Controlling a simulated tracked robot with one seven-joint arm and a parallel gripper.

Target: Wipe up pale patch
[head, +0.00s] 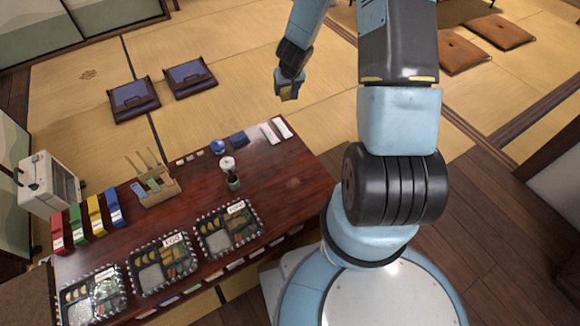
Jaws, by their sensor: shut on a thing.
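A faint pale patch (292,183) shows on the dark red wooden table (300,160), near its right end. My gripper (288,92) is up beyond the table's far right edge, pointing down, apart from the table. It is shut on a small yellow-brown thing (289,94), which looks like a sponge but is mostly hidden by the fingers. The patch lies lower in the picture than my gripper, with nothing on it.
Lunch boxes (228,229) line the table's near side. A small pot (233,182), a blue ball-like item (218,147), a dark blue cloth (238,138) and white rolls (270,133) stand around the patch's left and far side. Cushions (189,79) lie on the tatami.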

